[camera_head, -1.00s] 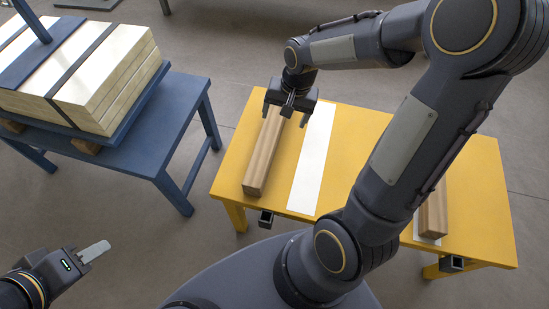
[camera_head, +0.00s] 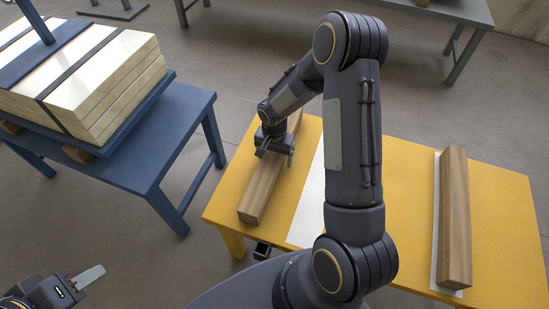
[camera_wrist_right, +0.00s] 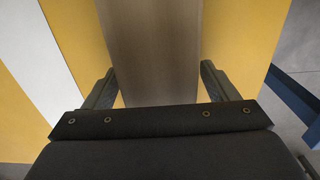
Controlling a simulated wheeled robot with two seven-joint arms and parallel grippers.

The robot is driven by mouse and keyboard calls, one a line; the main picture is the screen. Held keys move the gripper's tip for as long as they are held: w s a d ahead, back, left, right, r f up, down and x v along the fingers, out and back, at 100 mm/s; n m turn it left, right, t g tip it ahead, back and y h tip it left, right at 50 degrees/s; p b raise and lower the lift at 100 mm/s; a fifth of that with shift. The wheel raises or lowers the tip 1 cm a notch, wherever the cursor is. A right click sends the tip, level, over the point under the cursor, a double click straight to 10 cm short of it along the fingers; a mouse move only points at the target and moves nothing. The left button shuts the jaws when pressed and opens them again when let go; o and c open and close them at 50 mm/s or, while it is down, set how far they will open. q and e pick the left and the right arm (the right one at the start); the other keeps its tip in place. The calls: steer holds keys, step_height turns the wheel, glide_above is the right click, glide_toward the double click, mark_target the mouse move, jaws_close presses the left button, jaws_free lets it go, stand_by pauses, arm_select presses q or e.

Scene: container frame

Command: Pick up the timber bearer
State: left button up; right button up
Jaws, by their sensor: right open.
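A long brown timber bearer (camera_head: 262,190) lies on the left part of the yellow table (camera_head: 405,160). My right gripper (camera_head: 276,155) is over the bearer's middle. In the right wrist view, its open fingers (camera_wrist_right: 157,84) stand one on each side of the bearer (camera_wrist_right: 153,45), with a gap showing on both sides. A second timber bearer (camera_head: 455,215) lies on a white strip at the table's right. My left gripper (camera_head: 88,278) is at the lower left corner, away from both bearers; a pale finger shows, but its opening cannot be judged.
A blue table (camera_head: 140,160) at left carries a strapped stack of pale boards (camera_head: 95,85). A bare white strip (camera_head: 312,195) lies between the bearers, partly hidden by my right arm. A grey table (camera_head: 455,12) stands at the back right.

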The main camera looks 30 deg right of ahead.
steer(key=shift+f, duration=0.4)
steer(key=c, duration=1.6)
steer(key=shift+r, duration=0.1)
jaws_close()
